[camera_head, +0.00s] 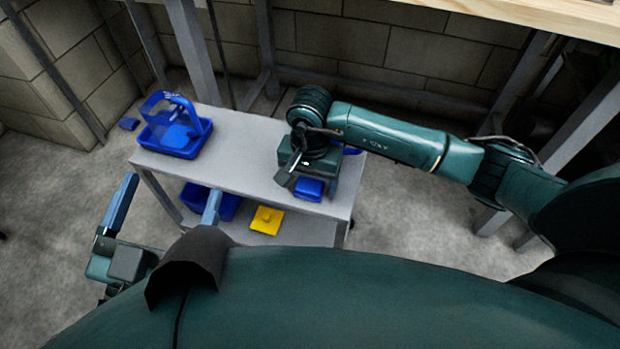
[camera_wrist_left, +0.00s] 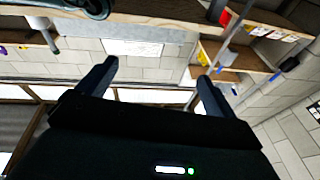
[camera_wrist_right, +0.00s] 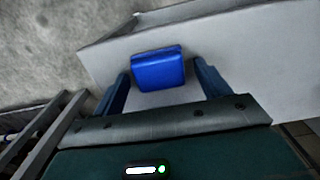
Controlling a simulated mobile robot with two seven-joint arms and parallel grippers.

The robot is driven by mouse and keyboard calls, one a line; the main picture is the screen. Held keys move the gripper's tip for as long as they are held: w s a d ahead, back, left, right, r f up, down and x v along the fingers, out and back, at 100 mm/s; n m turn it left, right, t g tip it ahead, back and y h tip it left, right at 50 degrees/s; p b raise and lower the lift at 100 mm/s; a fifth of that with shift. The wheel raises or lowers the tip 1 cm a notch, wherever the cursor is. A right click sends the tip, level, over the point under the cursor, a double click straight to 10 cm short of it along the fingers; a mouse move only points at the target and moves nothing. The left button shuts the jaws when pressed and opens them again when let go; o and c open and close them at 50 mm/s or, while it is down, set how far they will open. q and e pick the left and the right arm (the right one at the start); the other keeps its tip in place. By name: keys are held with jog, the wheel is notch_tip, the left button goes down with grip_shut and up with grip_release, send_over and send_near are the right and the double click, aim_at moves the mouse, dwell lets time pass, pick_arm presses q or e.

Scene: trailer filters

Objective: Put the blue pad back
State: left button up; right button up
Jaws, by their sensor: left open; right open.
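A blue pad (camera_head: 308,188) lies on the grey cart top (camera_head: 245,160) near its front right edge. In the right wrist view the blue pad (camera_wrist_right: 158,68) shows ahead of and between the two fingertips of my right gripper (camera_wrist_right: 160,80). That gripper (camera_head: 292,176) is open and empty above the cart, and part of it is hidden by its own wrist. A blue basket (camera_head: 174,140) with a raised handle stands at the cart's left end with a blue piece in it. My left gripper (camera_head: 172,187) is open and empty in front of the cart.
A yellow pad (camera_head: 267,219) and a blue bin (camera_head: 222,207) are on the lower shelf. Another blue object (camera_head: 351,150) shows partly behind my right wrist. A wooden bench (camera_head: 540,15) is at the back right.

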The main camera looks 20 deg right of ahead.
aim_at(310, 183)
pick_arm(q)
jog(key=shift+r, duration=0.1)
pick_arm(e)
jog(key=shift+r, duration=0.1)
jog(key=shift+r+p, duration=0.3)
jog(key=shift+p, duration=0.05)
pick_arm(q)
jog(key=p, duration=0.1)
jog(key=a+y+p, duration=0.1)
jog(key=p, duration=0.1)
jog(key=shift+f+m, duration=0.2)
jog(key=shift+m, duration=0.2)
pick_arm(e)
notch_tip(310, 183, up, 12)
jog(key=shift+f, duration=0.2)
pick_arm(q)
jog(key=shift+s+d+r, duration=0.1)
jog(key=shift+s+d, duration=0.1)
